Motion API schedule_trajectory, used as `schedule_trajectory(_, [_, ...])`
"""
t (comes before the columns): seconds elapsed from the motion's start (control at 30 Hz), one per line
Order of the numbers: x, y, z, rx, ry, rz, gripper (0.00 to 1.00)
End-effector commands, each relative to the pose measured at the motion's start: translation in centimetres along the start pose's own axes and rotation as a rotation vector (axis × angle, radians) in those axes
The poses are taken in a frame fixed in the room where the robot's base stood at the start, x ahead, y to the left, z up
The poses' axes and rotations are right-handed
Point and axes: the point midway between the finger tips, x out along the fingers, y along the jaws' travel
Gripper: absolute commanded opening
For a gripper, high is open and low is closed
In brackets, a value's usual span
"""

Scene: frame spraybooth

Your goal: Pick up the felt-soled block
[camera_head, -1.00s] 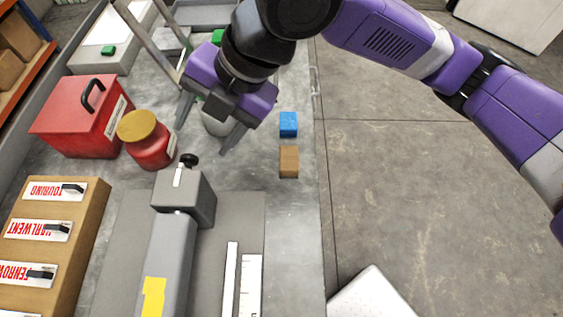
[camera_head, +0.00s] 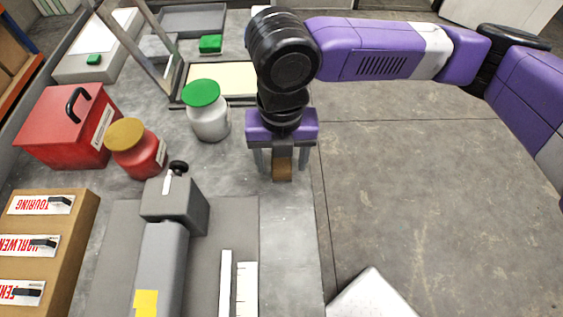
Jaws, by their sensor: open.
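A small brown block (camera_head: 282,171) stands on the grey bench near its right edge. No felt sole can be made out on it from above. My gripper (camera_head: 281,162) points down over this block, with one finger on its left and one on its right. The fingers are apart, and gaps show between them and the block. The gripper body hides the upper part of the block. A blue block seen just behind it earlier is now hidden by my gripper.
A white jar with a green lid (camera_head: 208,110) stands left of my gripper. A red jar with a yellow lid (camera_head: 136,148), a red box (camera_head: 62,130) and a grey clamp-like fixture (camera_head: 172,208) are farther left. The bench front of the block is clear.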

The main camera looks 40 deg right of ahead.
Motion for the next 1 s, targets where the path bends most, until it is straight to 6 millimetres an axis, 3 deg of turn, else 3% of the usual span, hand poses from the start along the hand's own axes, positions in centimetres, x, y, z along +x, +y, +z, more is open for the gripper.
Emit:
schedule_trajectory(0.27, [0.46,-0.01,0.00,0.000,0.000,0.000,0.62])
schedule_trajectory(0.6, [0.43,0.00,0.01,0.001,-0.001,0.000,0.00])
schedule_trajectory(1.0, [-0.17,0.05,0.06,0.001,-0.002,0.002,0.00])
